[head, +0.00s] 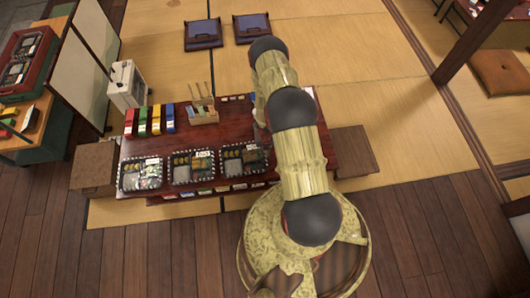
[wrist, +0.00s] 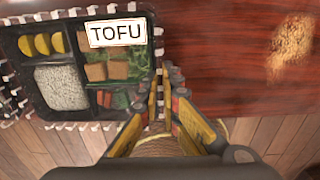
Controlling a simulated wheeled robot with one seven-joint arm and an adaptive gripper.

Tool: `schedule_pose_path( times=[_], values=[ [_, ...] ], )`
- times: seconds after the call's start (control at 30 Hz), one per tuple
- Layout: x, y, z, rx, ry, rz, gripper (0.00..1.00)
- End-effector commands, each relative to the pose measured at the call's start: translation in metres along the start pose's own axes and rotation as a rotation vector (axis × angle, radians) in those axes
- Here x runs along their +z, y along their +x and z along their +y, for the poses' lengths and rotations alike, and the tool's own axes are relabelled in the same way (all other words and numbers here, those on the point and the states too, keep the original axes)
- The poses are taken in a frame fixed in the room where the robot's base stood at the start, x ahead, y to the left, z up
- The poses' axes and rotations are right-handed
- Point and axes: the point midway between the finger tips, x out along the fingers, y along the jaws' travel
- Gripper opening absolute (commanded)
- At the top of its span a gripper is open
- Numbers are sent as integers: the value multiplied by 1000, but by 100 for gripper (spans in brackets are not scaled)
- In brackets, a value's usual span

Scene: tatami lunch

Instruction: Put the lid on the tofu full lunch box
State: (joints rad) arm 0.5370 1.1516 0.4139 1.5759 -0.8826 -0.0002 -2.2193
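The tofu lunch box (wrist: 148,75) is a dark, open compartment box with a light-and-dark patterned rim. Its white card reads TOFU. Yellow slices, white rice, brown tofu blocks and greens show inside, and no lid covers it. In the head view it seems to be the rightmost of three open boxes (head: 243,175); the label is unreadable there. My gripper (wrist: 165,92) is at the box's right side in the wrist view, its fingertips close together by the rim. I cannot tell whether they touch it or hold anything. The gripper is hidden behind my arm in the head view. I recognise no lid.
Two other filled boxes (head: 192,182) stand left of it on the dark red table (head: 225,131). Several coloured upright items (head: 150,119) and a wooden holder (head: 203,112) stand behind.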

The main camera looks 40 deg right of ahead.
Motion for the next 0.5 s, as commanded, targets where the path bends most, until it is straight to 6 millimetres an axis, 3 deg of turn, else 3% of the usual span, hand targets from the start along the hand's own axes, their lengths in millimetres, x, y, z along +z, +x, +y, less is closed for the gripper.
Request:
schedule_pose_path(
  times=[0.27,0.3,0.5],
  values=[
    [0,0,0,0,0,0,0],
    [0,0,0,0,0,0,7],
    [0,0,0,0,0,0,19]
  ],
)
